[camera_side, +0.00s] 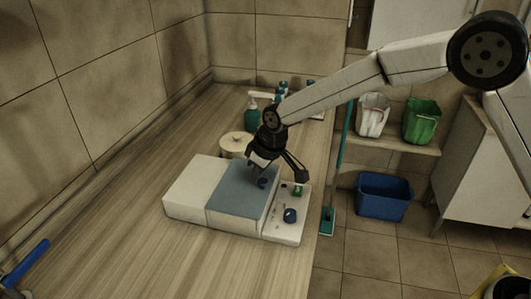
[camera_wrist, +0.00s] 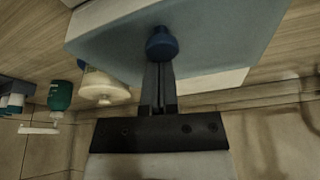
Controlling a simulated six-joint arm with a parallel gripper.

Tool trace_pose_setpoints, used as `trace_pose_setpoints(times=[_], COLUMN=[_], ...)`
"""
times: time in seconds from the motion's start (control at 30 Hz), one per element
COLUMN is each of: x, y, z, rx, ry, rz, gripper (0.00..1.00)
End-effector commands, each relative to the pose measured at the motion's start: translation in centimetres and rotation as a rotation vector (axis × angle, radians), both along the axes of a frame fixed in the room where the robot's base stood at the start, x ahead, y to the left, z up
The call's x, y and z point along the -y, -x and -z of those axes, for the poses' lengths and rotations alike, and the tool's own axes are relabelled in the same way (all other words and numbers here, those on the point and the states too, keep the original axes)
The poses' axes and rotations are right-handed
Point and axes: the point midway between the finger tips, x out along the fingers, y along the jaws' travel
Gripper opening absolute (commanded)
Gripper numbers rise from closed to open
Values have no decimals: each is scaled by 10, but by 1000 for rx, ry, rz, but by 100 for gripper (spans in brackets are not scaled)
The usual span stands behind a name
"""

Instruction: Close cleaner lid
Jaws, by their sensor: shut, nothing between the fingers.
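A long white cleaner box (camera_side: 188,194) lies on the wooden counter. A flat grey-blue lid panel (camera_side: 232,202) covers its middle; it also fills the top of the wrist view (camera_wrist: 215,40). A small dark blue knob (camera_side: 262,183) stands on the panel; in the wrist view the knob (camera_wrist: 161,43) is right at my fingertips. My gripper (camera_side: 262,168) is over the panel, pointing down, shut and empty. In the wrist view its fingers (camera_wrist: 158,65) are together beside the knob; I cannot tell whether they touch it. I cannot tell how the panel is seated.
The box's right end (camera_side: 282,231) carries another blue knob (camera_side: 290,215) and a small green part (camera_side: 298,191). A cream round container (camera_side: 233,146) and a teal bottle (camera_side: 252,115) stand behind. The counter's left and front are mostly clear, with a blue-handled item (camera_side: 28,262).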

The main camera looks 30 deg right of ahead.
Motion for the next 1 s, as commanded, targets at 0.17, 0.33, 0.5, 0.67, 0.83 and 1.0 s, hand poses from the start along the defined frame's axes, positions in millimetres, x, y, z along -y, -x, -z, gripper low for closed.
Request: trace_pose_setpoints(times=[0.17, 0.33, 0.5, 0.67, 0.83, 1.0], x=[-7, -13, -19, -16, -13, -8], y=[-12, -22, -31, -28, -22, -15], z=[-1, -2, -2, -19, -38, -62], rx=[7, 9, 11, 15, 15, 15], ry=[-2, -3, -3, -5, -5, -6], rz=[-1, 0, -1, 0, 0, 1], gripper=[0, 0, 0, 0, 0, 0])
